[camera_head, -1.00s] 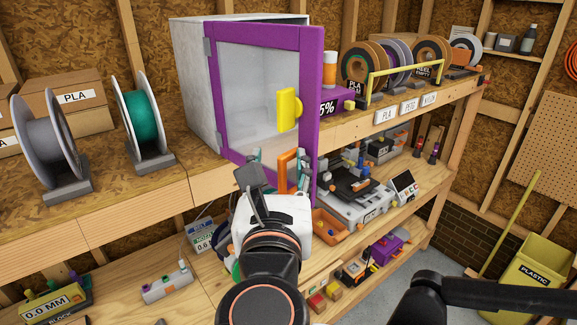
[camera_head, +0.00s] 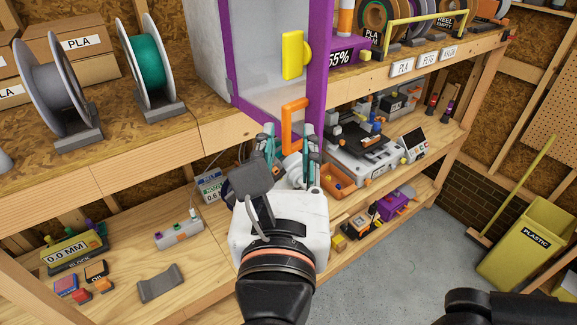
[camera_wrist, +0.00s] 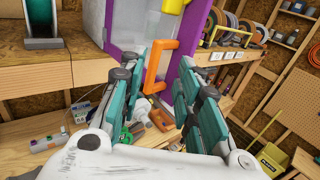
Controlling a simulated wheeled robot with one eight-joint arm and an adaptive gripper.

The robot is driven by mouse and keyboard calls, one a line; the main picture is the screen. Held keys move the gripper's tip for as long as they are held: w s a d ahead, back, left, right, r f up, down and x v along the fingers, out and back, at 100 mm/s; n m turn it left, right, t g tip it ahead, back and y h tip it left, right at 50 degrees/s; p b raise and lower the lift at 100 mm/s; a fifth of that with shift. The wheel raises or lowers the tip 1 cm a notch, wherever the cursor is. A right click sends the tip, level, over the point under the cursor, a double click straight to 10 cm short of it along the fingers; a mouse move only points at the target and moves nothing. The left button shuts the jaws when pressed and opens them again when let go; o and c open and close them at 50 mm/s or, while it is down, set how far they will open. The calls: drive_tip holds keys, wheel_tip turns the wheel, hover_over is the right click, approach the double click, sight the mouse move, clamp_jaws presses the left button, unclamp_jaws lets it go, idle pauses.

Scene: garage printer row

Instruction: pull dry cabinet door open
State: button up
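The dry cabinet (camera_head: 205,45) is a pale box on the bench. Its door has a purple frame (camera_head: 316,95) and a clear pane, and stands ajar, with its free edge out past the bench front. A yellow piece (camera_head: 293,55) sits on the pane. The orange handle (camera_head: 288,128) is low near the door's free edge; it also shows in the wrist view (camera_wrist: 151,72). My gripper (camera_head: 290,140) is open and empty, its teal fingers apart at the handle's lower part. In the wrist view the handle shows between the fingers; I cannot tell whether they touch it.
Spools (camera_head: 150,65) and PLA boxes (camera_head: 80,45) stand left on the bench. A purple 55% box (camera_head: 345,55) is right of the door. The lower shelf holds a printer (camera_head: 365,150) and an orange tray (camera_head: 338,182). A yellow bin (camera_head: 530,240) stands on open floor at right.

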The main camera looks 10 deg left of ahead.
drive_tip(key=s, duration=0.2)
drive_tip(key=s+d, duration=0.1)
drive_tip(key=s, duration=0.1)
idle(0.7)
